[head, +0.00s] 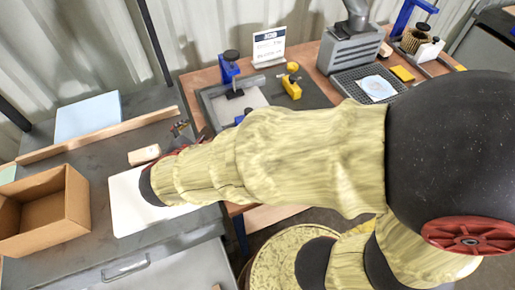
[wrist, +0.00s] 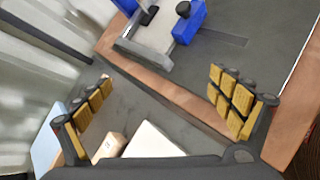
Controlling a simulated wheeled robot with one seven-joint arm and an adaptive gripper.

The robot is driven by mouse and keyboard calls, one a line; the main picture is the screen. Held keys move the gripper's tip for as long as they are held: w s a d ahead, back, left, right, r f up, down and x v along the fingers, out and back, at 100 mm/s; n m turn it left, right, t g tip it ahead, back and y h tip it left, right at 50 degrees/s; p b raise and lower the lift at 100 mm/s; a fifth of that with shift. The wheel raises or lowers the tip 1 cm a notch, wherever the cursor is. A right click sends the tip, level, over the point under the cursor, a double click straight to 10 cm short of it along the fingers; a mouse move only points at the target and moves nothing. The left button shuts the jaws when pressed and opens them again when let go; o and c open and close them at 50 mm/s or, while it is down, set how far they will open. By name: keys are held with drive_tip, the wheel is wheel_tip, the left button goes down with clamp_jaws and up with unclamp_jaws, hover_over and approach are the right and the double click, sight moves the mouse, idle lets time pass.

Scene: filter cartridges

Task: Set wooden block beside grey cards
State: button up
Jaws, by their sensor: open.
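The wooden block (head: 144,155) is a small pale block on the dark grey bench at the back edge of a white board, below the gripper's left side in the head view. It also shows in the wrist view (wrist: 109,146), at the lower left beside the white board. My gripper (wrist: 165,100) is open and empty in the wrist view, its yellow-padded fingers wide apart. In the head view my gripper (head: 183,133) is partly hidden by my arm, just right of the block. I cannot make out any grey cards.
The white board (head: 125,205) lies in front of the block. An open cardboard box (head: 70,205) stands at left. A wooden strip (head: 100,135) and light blue sheet (head: 88,117) lie behind. A wooden workbench (head: 205,78) with a blue clamp (head: 230,68) is at right.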

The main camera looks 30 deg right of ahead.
drive_tip(key=s+d+r+m+g+y, duration=0.1)
drive_tip(key=s+d+r+m+g, duration=0.25)
drive_tip(key=s+d+m, duration=0.65)
drive_tip(key=s+r+m+y, duration=0.4)
drive_tip(key=s+m, duration=0.2)
drive_tip(key=m, duration=0.5)
drive_tip(key=shift+r+m+y, duration=0.15)
drive_tip(key=shift+m+y, duration=0.25)
drive_tip(key=shift+o, duration=0.5)
drive_tip(key=shift+s+a+r+m, duration=0.1)
drive_tip(key=shift+a+r+m, duration=0.1)
drive_tip(key=shift+a+m, duration=0.1)
drive_tip(key=shift+r, duration=0.1)
